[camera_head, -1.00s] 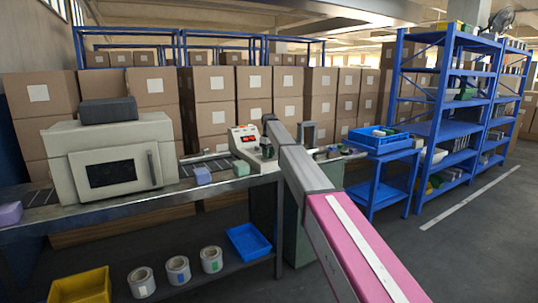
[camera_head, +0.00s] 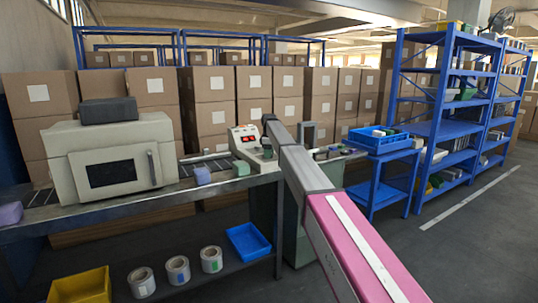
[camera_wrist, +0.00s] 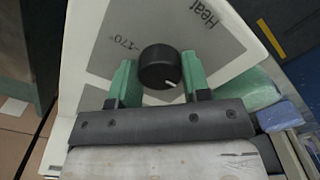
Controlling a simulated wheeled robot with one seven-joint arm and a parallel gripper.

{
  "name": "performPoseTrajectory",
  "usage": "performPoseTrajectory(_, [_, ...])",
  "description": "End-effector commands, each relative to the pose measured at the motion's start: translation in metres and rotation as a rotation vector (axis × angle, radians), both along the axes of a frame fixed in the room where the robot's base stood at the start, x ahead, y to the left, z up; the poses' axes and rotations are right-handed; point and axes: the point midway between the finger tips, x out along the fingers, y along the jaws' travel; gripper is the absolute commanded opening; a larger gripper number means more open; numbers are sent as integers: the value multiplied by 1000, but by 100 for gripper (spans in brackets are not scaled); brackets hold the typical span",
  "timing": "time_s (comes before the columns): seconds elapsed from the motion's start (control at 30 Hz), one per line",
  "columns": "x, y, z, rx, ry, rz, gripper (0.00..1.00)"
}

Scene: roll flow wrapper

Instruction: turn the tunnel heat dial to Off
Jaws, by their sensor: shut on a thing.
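The heat dial (camera_wrist: 158,66) is a round black knob with a short white mark pointing to the lower right in the wrist view. It sits on a grey panel face (camera_wrist: 205,48) printed "Heat" and "170°". My gripper (camera_wrist: 159,80) has its green fingers on both sides of the dial and is shut on it. In the head view my gripper (camera_head: 267,151) is at the white control box (camera_head: 244,138) with red buttons; the dial is too small to make out there.
The conveyor table carries a beige tunnel (camera_head: 72,165) at left, with a purple block (camera_head: 202,175) and a green block (camera_head: 241,169) near the control box. Paper rolls (camera_head: 178,270) and a blue tray (camera_head: 248,240) lie on the lower shelf. A blue stand (camera_head: 382,172) is at right.

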Motion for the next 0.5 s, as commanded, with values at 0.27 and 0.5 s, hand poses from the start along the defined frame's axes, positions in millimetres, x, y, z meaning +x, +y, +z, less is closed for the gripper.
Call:
performPoseTrajectory(0.27, [1,1,1,2,-2,2,20])
performPoseTrajectory(0.5, [1,0,1,1,-1,1,69])
